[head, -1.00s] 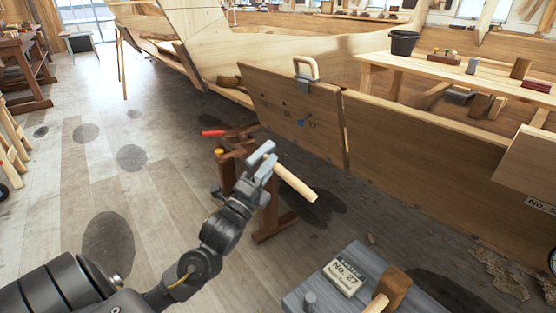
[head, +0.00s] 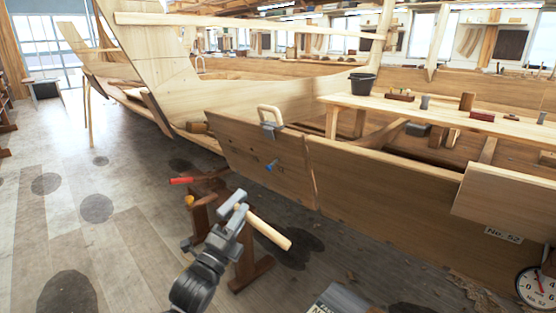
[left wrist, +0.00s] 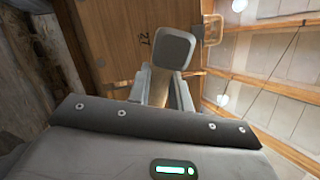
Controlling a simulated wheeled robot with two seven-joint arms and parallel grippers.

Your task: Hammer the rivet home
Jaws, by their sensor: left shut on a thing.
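My left gripper (head: 228,228) is shut on a hammer with a grey metal head (head: 232,212) and a pale wooden handle (head: 270,229). The handle points to the lower right in the head view. In the left wrist view the grey hammer head (left wrist: 175,50) stands up beyond the fingers. A small blue piece (head: 271,165), perhaps the rivet, shows on the short wooden plank (head: 296,178) of the hull, among small dark marks. The hammer is apart from it, lower and to the left in the picture. My right gripper is not in view.
A clamp with a pale loop handle (head: 270,116) sits on the plank's top edge. A brown wooden stand (head: 200,215) with a red-handled tool (head: 182,181) is close behind the hammer. A bench (head: 400,112) with a bucket (head: 363,83) stands right.

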